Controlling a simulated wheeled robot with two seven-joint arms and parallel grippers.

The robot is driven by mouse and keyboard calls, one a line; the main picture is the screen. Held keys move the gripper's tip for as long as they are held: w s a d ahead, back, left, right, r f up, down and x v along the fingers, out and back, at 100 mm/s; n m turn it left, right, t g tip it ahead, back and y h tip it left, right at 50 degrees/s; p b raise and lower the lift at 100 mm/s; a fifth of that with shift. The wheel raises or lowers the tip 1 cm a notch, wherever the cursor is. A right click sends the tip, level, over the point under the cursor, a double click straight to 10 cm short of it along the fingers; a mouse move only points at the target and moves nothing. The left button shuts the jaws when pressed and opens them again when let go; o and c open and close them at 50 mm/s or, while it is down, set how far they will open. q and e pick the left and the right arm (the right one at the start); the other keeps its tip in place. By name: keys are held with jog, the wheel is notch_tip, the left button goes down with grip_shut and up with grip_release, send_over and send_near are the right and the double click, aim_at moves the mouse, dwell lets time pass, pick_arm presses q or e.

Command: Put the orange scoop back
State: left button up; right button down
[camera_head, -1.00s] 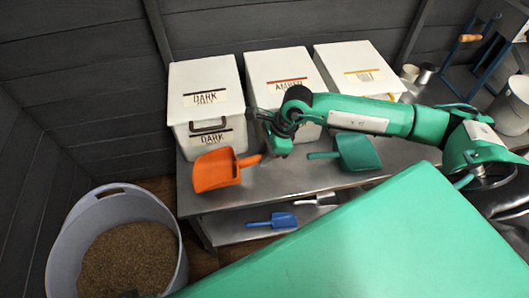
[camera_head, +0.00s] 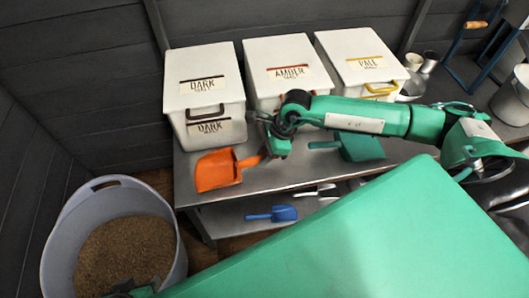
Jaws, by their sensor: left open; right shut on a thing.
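The orange scoop (camera_head: 218,170) is at the left end of the metal table (camera_head: 270,182), in front of the dark malt bin (camera_head: 207,78). Its pan is to the left and its handle points right, toward my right gripper. My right gripper (camera_head: 270,152) is shut on the handle; the fingertips are partly hidden by the wrist. I cannot tell whether the scoop touches the table. My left gripper (camera_head: 122,290) shows only in part at the bottom edge, over the front of the grain tub (camera_head: 58,240). It is open.
A blue scoop (camera_head: 284,213) and a white scoop (camera_head: 314,192) are on the lower shelf. Metal cups (camera_head: 430,61) stand at the back right.

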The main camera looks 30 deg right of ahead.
jog(key=c, duration=1.1)
grip_release()
jog(key=shift+c, duration=0.2)
